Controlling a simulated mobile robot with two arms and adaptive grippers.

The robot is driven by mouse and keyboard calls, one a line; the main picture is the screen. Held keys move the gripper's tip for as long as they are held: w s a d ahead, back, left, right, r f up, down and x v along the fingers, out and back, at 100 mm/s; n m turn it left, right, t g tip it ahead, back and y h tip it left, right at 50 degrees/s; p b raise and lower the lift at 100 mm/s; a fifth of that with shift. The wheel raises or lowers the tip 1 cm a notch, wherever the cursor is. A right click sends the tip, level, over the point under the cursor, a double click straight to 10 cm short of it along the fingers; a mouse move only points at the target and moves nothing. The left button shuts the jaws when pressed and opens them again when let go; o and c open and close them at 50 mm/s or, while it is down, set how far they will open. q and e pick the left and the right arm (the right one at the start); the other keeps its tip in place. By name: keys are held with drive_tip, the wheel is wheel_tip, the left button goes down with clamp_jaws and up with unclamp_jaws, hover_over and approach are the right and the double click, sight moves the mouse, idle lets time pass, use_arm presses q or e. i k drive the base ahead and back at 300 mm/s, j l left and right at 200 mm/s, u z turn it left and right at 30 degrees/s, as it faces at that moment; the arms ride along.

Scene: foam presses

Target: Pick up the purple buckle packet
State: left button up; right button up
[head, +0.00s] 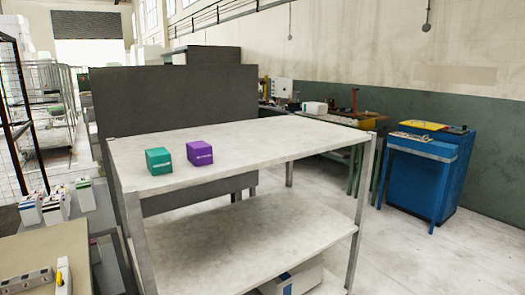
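Neither of my grippers shows in the head view.
A dark grey panel (180,95) rises behind the table. The top shelf's right part is bare. A white box (295,280) sits beneath the lower shelf. Several small cartons (58,205) stand at left. A blue cabinet (420,180) stands at right; floor between is clear.

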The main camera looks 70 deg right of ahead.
sight(199, 153)
drive_tip(key=z, duration=0.5)
drive_tip(key=l+z, duration=0.15)
drive_tip(key=z, duration=0.8)
drive_tip(key=l+z, duration=0.15)
drive_tip(key=z, duration=0.3)
